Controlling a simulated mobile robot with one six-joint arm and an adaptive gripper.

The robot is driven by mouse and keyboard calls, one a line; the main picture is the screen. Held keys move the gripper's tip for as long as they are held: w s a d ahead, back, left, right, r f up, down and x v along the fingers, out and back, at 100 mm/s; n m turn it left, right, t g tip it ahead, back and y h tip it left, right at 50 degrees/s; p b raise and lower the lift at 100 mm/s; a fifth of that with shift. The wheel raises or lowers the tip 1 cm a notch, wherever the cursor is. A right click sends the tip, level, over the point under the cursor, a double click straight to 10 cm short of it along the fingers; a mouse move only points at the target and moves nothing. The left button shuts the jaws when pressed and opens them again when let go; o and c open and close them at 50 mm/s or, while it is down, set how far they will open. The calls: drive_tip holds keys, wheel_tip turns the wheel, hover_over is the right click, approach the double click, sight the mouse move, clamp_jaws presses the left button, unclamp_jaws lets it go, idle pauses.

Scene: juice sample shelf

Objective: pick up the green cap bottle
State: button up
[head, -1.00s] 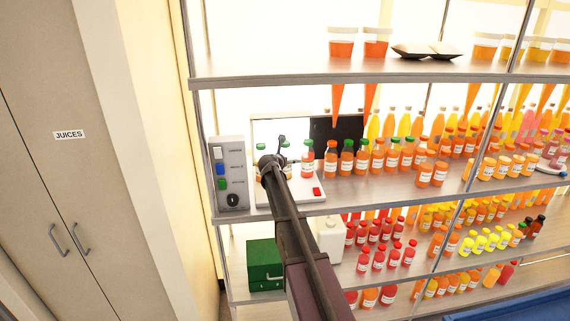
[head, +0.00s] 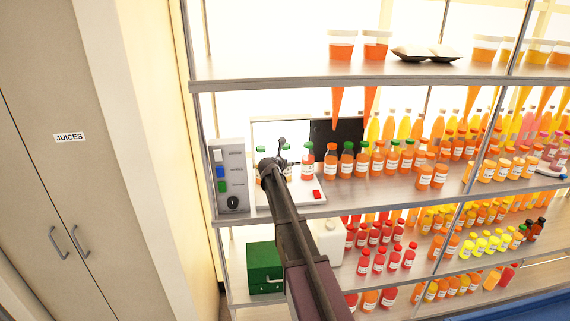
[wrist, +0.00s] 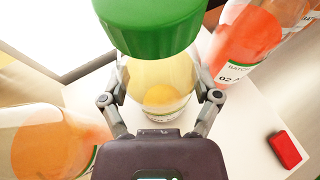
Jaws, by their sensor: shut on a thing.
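The green cap bottle shows large in the wrist view, with its green cap (wrist: 150,25) nearest the camera and a clear body (wrist: 158,75) with yellow-orange content below. My gripper (wrist: 160,100) is shut on this bottle, one finger on each side of the body. In the head view my gripper (head: 272,168) is at the left part of the middle shelf, among several green-capped bottles, and my arm hides much of the held bottle. Whether the bottle's base touches the white surface below is hard to tell.
An orange bottle (wrist: 40,140) stands close on the left and another (wrist: 245,45) close on the right. A red button (wrist: 284,150) is on the white device. A grey control box (head: 230,175) stands left, and a row of bottles (head: 362,162) right.

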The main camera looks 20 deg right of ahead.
sight(283, 154)
drive_tip(key=shift+r, duration=0.15)
wheel_tip(283, 154, up, 3)
drive_tip(key=p, duration=0.3)
drive_tip(key=shift+r, duration=0.15)
drive_tip(key=s+a+p, duration=0.1)
drive_tip(key=s, duration=0.6)
drive_tip(key=s+a+r, duration=0.1)
drive_tip(key=s+a, duration=0.1)
drive_tip(key=s, duration=0.6)
drive_tip(key=shift+s+a+r+p, duration=0.2)
drive_tip(key=shift+s+a+p, duration=0.1)
drive_tip(key=shift+p, duration=0.1)
drive_tip(key=shift+r, duration=0.1)
wheel_tip(283, 154, up, 4)
drive_tip(key=p, duration=0.4)
